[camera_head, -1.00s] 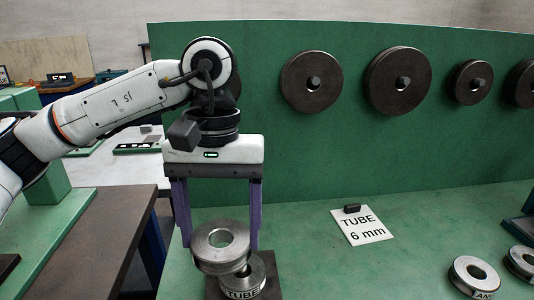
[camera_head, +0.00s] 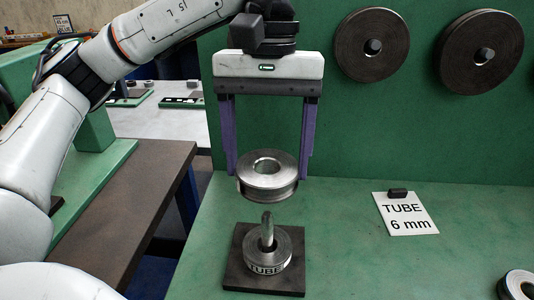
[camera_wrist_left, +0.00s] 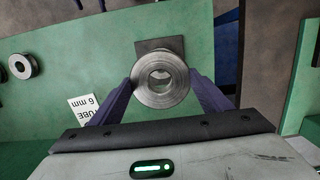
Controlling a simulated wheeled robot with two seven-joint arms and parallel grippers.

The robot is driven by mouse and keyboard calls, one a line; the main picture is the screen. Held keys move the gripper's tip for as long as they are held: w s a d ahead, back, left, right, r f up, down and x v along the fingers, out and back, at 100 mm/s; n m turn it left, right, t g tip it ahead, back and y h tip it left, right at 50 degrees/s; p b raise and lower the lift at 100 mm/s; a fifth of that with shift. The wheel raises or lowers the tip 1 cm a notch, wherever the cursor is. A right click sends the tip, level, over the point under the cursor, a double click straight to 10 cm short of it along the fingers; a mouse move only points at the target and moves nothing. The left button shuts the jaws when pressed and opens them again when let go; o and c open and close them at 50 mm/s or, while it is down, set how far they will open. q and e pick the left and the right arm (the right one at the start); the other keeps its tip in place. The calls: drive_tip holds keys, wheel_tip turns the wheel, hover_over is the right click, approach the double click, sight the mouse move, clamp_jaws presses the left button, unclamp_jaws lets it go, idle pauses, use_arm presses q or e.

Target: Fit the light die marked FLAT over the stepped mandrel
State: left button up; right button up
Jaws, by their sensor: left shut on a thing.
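My left gripper (camera_head: 268,172) is shut on a light steel die (camera_head: 267,183), a grooved ring with a central hole. It holds the die roughly level above the mandrel, with a clear gap. No marking on the held die can be read. The stepped mandrel (camera_head: 267,222) stands upright on a dark square base plate (camera_head: 237,278). In the left wrist view the held die (camera_wrist_left: 146,92) lies between the two purple fingers and covers most of the mandrel. My right gripper is not in view.
A white card reading TUBE 6 mm (camera_head: 407,214) lies on the green bench to the right, with a small dark block at its top edge. Another light die (camera_head: 517,287) is at the lower right corner. Dark discs (camera_head: 372,45) hang on the green back panel.

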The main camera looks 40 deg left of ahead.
use_arm(q)
drive_tip(key=b, duration=0.4)
hover_over(267, 213)
drive_tip(key=shift+w+f, duration=0.1)
drive_tip(key=shift+f, duration=2.5)
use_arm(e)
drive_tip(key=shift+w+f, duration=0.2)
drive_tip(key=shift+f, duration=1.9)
use_arm(q)
drive_tip(key=shift+r+p, duration=0.1)
drive_tip(key=shift+p, duration=0.25)
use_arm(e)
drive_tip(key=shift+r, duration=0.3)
use_arm(q)
drive_tip(key=shift+f+b, duration=0.45)
drive_tip(key=shift+f, duration=0.15)
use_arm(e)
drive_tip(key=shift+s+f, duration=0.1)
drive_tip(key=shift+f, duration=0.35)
use_arm(q)
drive_tip(key=shift+f+b, duration=0.9)
drive_tip(key=shift+f, duration=0.2)
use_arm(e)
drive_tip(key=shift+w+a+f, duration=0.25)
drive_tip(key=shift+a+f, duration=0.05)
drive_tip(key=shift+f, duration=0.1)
